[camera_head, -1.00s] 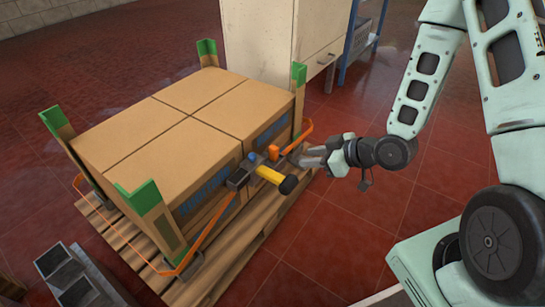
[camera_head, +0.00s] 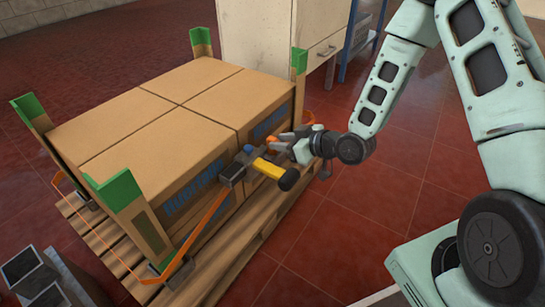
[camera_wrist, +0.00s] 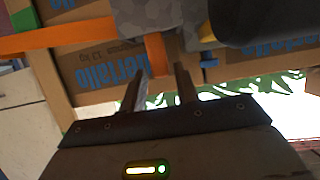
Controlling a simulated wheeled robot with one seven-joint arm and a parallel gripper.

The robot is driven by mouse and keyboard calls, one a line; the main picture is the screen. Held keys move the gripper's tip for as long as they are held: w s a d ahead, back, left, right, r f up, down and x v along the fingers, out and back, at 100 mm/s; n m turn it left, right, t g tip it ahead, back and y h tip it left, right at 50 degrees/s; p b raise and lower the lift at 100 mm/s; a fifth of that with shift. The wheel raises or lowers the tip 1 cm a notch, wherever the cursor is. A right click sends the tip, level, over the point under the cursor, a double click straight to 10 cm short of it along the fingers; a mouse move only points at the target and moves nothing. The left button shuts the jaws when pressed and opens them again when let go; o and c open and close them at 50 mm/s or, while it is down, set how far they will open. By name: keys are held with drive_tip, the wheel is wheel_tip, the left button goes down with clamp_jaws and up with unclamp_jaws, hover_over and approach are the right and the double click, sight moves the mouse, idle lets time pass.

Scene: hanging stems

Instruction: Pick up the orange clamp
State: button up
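An orange clamp (camera_head: 272,142) shows as a small orange piece at the strapping tool, on the near side of the boxes. It also shows in the wrist view as an orange piece (camera_wrist: 156,55) below a grey speckled body. My gripper (camera_head: 280,143) is right at it in the head view and partly covers it. In the wrist view the two fingers of my gripper (camera_wrist: 158,78) stand apart, with the lower end of the orange piece between or just beyond their tips. I cannot tell whether they touch it.
The strapping tool has a yellow handle (camera_head: 267,166) with a black end. An orange strap (camera_head: 206,226) runs around cardboard boxes (camera_head: 150,110) on a wooden pallet (camera_head: 215,255). Green corner protectors (camera_head: 115,190) stand at the corners. A cabinet (camera_head: 320,40) is behind. Red floor is free at right.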

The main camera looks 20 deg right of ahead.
sight(268, 140)
drive_tip(key=b+x, duration=0.3)
drive_tip(key=x, duration=0.1)
drive_tip(key=shift+w+a+f, duration=0.15)
drive_tip(key=shift+a+f, duration=0.05)
drive_tip(key=shift+f, duration=0.05)
drive_tip(key=shift+w+a+b, duration=0.25)
drive_tip(key=shift+w+b, duration=0.1)
clamp_jaws()
